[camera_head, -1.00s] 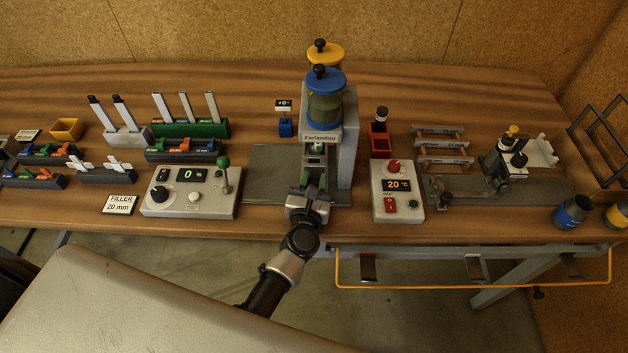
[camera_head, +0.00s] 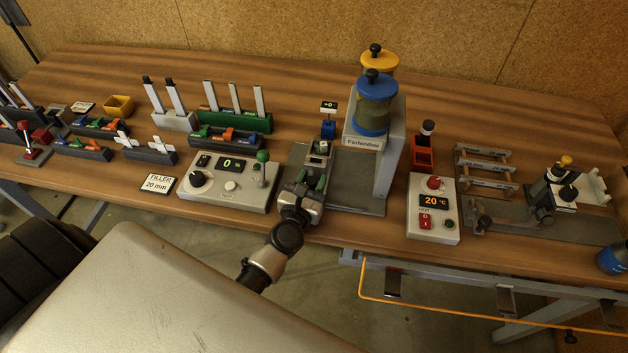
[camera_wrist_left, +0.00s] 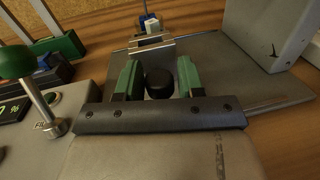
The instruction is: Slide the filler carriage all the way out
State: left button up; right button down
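The filler carriage (camera_head: 321,148) is a small grey metal block to the left of the filler machine (camera_head: 395,150), clear of the blue-lidded hopper. In the left wrist view the carriage (camera_wrist_left: 152,42) lies just beyond my fingers, near the blue block. My left gripper (camera_head: 313,180) is at the front of the carriage. The knob's lower part and the carriage's underside are hidden. My right gripper is not in view.
A blue block with a small display (camera_head: 328,126) stands directly behind the carriage. A control box with a green-knobbed lever (camera_head: 230,182) is close on the left. The grey base plate (camera_head: 358,180) is bare to the right. A heater box (camera_head: 433,208) stands further right.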

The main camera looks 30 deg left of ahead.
pick_arm(q)
jog(key=shift+o, duration=1.1)
jog(key=s+b, duration=0.1)
jog(key=s, duration=0.2)
jog(key=s+d+b, duration=0.1)
jog(key=s, duration=0.2)
jog(key=s+b, duration=0.1)
jog(key=s, duration=0.3)
jog(key=shift+d+f, duration=0.15)
jog(key=shift+s, duration=0.35)
